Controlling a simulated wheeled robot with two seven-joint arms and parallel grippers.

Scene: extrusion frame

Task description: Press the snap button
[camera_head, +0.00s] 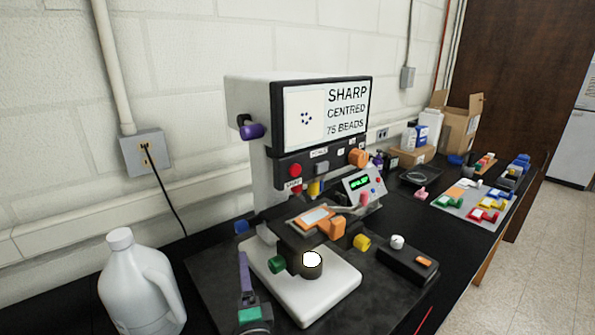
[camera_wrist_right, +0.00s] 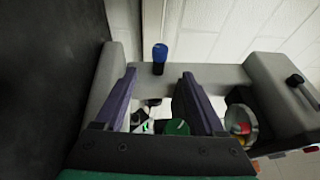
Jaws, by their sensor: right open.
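The microscope's screen (camera_head: 327,112) reads "SHARP CENTRED 75 BEADS" beside a cluster of dark dots. On the panel below it are a red button (camera_head: 295,170), a grey button (camera_head: 322,168) and an orange knob (camera_head: 358,157). Small labels stand near them, too small to read surely, so I cannot confirm which is the snap button. My right gripper (camera_head: 243,258) points up, low and left of the panel, apart from the buttons. In the right wrist view its purple fingers (camera_wrist_right: 159,76) are open and empty, with a blue knob (camera_wrist_right: 160,52) beyond. My left gripper is not in view.
The stage (camera_head: 313,217) has coloured knobs above the white base (camera_head: 325,290). A white jug (camera_head: 140,285) stands left and a black control box (camera_head: 407,262) right. A small green-lit display (camera_head: 360,182) stands behind the stage. Boxes and coloured parts fill the bench's far end.

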